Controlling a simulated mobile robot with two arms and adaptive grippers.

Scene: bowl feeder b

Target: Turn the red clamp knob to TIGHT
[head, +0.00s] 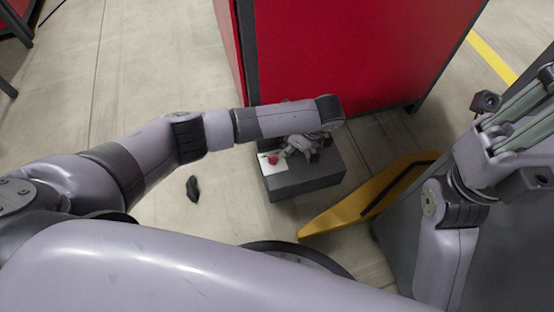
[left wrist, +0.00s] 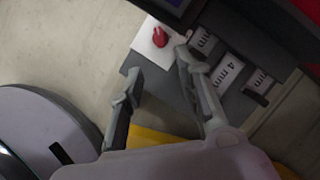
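The red clamp knob (head: 272,159) sits on a white plate (head: 266,167) on top of a dark grey box (head: 306,184). It also shows in the left wrist view (left wrist: 160,37), where its pointed end is up and to the left; any lettering on the plate is too small to read. My left gripper (head: 295,150) is over the box, close to the knob on its right. In the left wrist view its fingers (left wrist: 158,64) are apart with nothing between them, and the knob lies just beyond the fingertips. My right gripper (head: 515,120) is at the right edge, away from the box, partly cut off.
White labels, one reading "4 mm" (left wrist: 229,68), mark the box beside the knob plate. A large red cabinet (head: 350,50) stands behind the box. A yellow part (head: 345,212) stands at its right front. A small black object (head: 193,188) lies on the open floor at left.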

